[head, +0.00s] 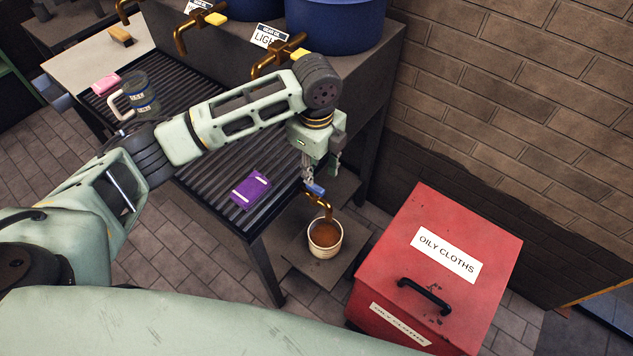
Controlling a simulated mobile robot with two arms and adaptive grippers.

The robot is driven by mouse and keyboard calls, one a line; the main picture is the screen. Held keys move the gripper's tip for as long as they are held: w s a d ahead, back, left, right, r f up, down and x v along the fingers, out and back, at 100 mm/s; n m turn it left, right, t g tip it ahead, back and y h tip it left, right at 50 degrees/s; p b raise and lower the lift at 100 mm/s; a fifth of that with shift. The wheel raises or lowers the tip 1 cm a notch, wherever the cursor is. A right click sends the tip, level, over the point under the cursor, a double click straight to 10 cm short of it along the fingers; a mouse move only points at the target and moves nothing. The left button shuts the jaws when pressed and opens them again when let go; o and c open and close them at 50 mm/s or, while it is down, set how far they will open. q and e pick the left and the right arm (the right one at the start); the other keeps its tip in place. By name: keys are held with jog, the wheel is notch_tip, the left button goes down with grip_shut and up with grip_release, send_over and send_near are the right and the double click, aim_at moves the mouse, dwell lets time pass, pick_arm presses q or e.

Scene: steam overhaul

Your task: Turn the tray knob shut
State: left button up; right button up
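The slatted drip tray (215,132) runs along the bench, and a brass tap (325,206) comes out at its near right end. The blue tray knob (314,189) sits on top of this tap, lying slantwise in the picture. My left gripper (321,172) points down just above the knob, with one finger close to it or touching it. The fingers are small and partly hidden, so I cannot tell whether they are open or shut. A pot (325,239) holding brown liquid stands under the tap's spout. My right gripper is not in view.
A red box marked OILY CLOTHS (438,262) stands to the right of the pot. On the tray lie a purple packet (250,190) and a labelled jug (139,95). Blue drums (334,22) with brass taps stand behind, and a brick wall (530,110) closes off the right.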

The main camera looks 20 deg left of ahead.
aim_at(316, 187)
pick_arm(q)
notch_tip(316, 187, down, 6)
jog(key=shift+f, duration=0.2)
grip_shut()
dwell(0.4)
